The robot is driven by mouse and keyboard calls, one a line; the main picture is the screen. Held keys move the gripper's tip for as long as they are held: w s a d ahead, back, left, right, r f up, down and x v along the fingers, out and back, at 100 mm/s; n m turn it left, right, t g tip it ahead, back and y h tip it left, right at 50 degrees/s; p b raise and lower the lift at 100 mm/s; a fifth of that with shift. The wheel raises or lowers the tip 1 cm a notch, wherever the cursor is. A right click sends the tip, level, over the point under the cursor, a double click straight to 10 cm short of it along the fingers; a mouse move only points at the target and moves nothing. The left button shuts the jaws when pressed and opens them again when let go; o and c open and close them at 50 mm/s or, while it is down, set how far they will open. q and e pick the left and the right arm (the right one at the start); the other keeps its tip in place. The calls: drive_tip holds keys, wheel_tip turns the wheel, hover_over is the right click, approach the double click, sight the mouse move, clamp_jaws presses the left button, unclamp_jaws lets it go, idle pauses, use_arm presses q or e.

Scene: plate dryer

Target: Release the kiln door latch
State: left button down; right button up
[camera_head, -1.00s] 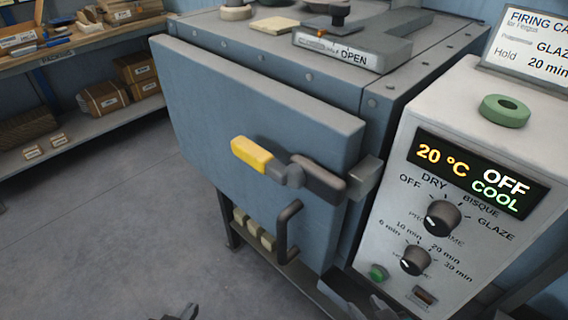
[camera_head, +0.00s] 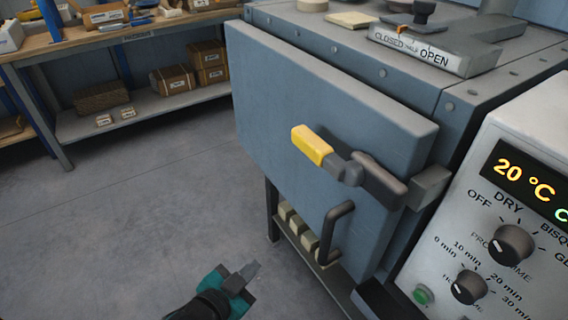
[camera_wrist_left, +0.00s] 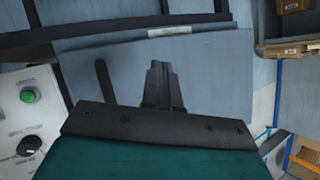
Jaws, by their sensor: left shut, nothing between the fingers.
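The kiln door (camera_head: 300,110) is a blue-grey panel on the kiln's front and looks closed. Its latch (camera_head: 345,168) is a dark bar with a yellow grip (camera_head: 311,144) pointing left; its right end reaches the catch block (camera_head: 428,187) on the kiln's side. A dark pull handle (camera_head: 336,232) sits below the latch. My left gripper (camera_head: 252,270) is shut and empty, low in front of the door and apart from it. In the left wrist view its closed fingers (camera_wrist_left: 157,80) point towards the door panel (camera_wrist_left: 215,75). My right gripper is not in view.
A control box (camera_head: 480,230) with knobs and a display reading 20 °C stands right of the door. Shelves with boxes (camera_head: 172,79) are at the back left. Blocks (camera_head: 297,226) lie under the kiln. The floor at left is clear.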

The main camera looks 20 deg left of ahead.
use_arm(q)
drive_tip(key=w+r+n+t+h+b, duration=0.2)
drive_tip(key=r+n+h+b, duration=0.1)
drive_tip(key=n, duration=0.8)
drive_tip(key=w+a+r+n+t+h+b, duration=0.1)
drive_tip(key=w+r+n+t+h+b, duration=0.2)
drive_tip(key=n, duration=0.9)
drive_tip(key=w+a+r+n+t+h+b, duration=0.1)
drive_tip(key=w+r+n+t+h+b, duration=0.2)
drive_tip(key=n+h+b, duration=0.5)
drive_tip(key=n+b, duration=0.2)
drive_tip(key=n, duration=0.1)
drive_tip(key=shift+w+r, duration=0.15)
drive_tip(key=shift+r, duration=0.05)
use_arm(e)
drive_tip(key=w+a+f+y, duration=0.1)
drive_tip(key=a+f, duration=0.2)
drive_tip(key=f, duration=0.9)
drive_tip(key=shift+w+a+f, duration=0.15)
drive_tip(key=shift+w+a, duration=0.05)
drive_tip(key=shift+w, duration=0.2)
use_arm(q)
drive_tip(key=shift+n, duration=0.3)
